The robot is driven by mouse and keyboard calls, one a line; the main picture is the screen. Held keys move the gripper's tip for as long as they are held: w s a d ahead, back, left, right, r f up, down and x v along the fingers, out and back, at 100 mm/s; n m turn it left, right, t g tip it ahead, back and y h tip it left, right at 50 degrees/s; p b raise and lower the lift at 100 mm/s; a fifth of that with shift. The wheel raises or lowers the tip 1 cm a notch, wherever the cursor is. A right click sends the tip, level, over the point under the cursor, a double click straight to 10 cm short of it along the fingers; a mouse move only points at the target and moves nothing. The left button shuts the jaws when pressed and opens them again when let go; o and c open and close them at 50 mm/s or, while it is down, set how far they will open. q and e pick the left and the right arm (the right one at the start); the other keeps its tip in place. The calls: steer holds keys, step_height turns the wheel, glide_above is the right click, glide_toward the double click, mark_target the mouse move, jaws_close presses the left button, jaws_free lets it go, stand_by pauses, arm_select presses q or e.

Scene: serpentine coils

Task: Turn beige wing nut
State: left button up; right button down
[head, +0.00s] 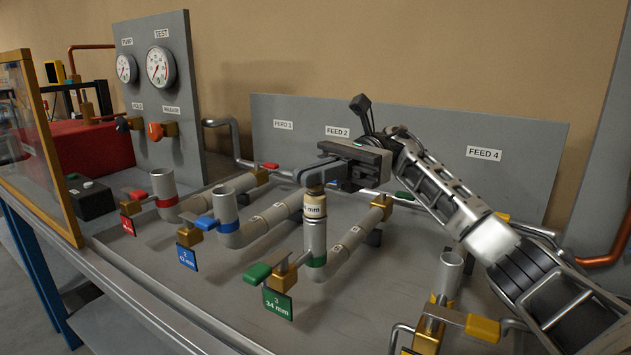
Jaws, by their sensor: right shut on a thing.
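A beige plug (314,206) with a label ending in "mm" sits upright in the top of the green-banded pipe (315,240), the one with the green "3 34 mm" tag. My right gripper (312,178) is directly above the plug, reaching in from the right, and its jaws are shut on the plug's top. The jaws hide the wing nut, so its shape and angle cannot be seen. My left gripper is not in view.
Open upright pipes with red (164,186), blue (226,206) and yellow (446,275) bands stand nearby, with coloured valve handles. A grey panel with feed labels (410,145) stands behind. A gauge panel (157,95) and a wood-framed clear screen (38,140) are at left.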

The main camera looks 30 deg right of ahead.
steer(key=shift+f, duration=0.15)
stand_by(0.3)
steer(key=c, duration=1.6)
jaws_free()
steer(key=shift+a, duration=0.1)
